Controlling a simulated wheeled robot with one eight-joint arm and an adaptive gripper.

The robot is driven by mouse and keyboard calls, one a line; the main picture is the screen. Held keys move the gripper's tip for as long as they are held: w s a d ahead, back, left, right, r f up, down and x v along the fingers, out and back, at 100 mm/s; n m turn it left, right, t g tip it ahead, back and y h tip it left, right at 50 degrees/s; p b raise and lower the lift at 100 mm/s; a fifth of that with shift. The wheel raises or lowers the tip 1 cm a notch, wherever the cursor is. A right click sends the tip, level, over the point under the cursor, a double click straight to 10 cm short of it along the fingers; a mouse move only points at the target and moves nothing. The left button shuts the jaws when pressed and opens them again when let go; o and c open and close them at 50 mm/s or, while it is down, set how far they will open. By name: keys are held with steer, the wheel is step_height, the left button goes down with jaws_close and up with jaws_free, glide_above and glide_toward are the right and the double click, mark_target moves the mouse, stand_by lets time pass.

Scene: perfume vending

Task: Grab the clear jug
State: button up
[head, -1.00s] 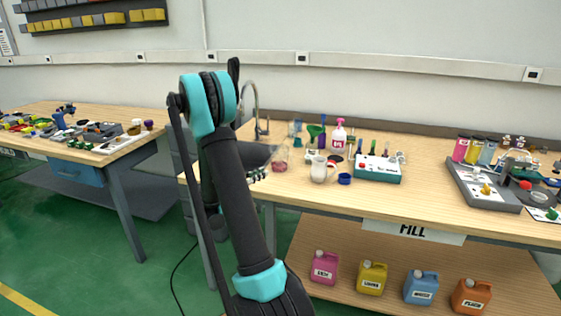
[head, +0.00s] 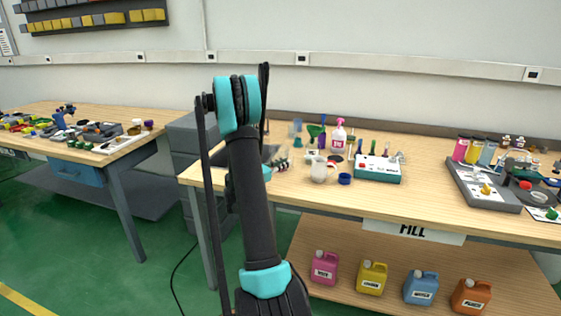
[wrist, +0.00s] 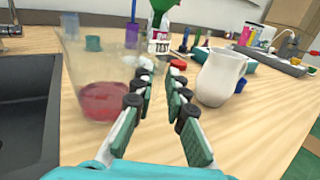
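The clear jug (wrist: 100,85) is a see-through container with red liquid at the bottom. It stands on the wooden bench at the left of the wrist view, near the sink. My gripper (wrist: 158,88) is open, with nothing between its fingers. Its fingers point into the space between the clear jug and a white pitcher (wrist: 218,78), with the clear jug just left of the left finger. In the head view my gripper (head: 279,162) is low over the bench, left of the white pitcher (head: 320,171). I cannot make out the clear jug in that view.
A dark sink (wrist: 25,115) lies left of the clear jug. Behind the fingers stand a green funnel (wrist: 161,12), a labelled bottle (wrist: 160,40) and a red cap (wrist: 178,64). A blue cup (head: 344,178) is right of the pitcher.

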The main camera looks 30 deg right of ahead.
mark_target(292, 157)
steer(key=d, duration=0.4)
steer(key=shift+w+d, duration=0.3)
steer(key=shift+w, duration=0.05)
steer(key=shift+c, duration=0.3)
jaws_close()
steer(key=shift+r, duration=0.2)
